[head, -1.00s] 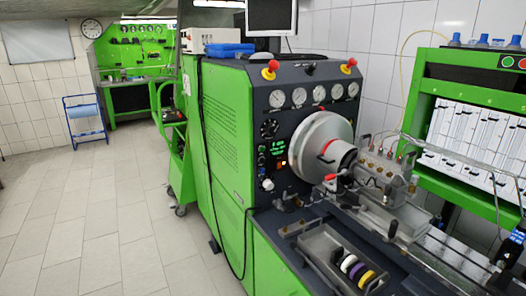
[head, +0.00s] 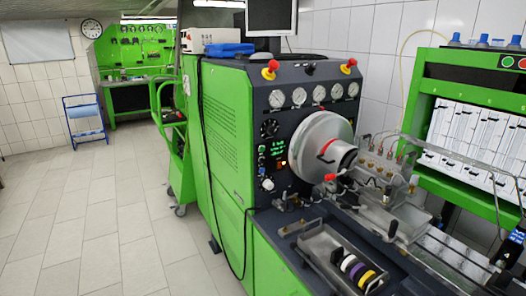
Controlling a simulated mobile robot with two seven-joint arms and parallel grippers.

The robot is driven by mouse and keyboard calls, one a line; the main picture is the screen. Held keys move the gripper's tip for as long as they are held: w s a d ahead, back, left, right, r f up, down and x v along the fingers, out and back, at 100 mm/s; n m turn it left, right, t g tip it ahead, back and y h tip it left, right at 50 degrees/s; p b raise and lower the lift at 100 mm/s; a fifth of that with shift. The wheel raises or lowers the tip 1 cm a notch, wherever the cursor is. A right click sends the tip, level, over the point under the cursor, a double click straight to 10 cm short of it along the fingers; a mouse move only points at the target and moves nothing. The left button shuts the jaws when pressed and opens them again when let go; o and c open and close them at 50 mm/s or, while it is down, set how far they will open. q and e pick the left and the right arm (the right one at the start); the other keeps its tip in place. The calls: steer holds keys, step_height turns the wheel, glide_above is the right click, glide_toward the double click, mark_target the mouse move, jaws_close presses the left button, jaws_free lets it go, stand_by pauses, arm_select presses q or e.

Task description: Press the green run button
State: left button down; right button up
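A round green button (head: 507,61) sits at the top right edge of the green cabinet, beside a red button (head: 522,63). On the test bench's dark front panel (head: 290,122), a small green button or lamp (head: 262,149) shows left of green lit digits (head: 281,146). It is too small to tell which of these is marked as run. Neither my left nor my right gripper is in view.
Two red mushroom knobs on yellow bases (head: 270,69) top the bench above several gauges (head: 298,97). A large metal flywheel (head: 322,140) and pump parts stick out before the panel. A tray (head: 318,240) holds coloured rings. Tiled floor (head: 90,220) at left is clear.

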stand_by(0.8)
steer(key=c, duration=0.4)
steer(key=shift+w+a, duration=0.1)
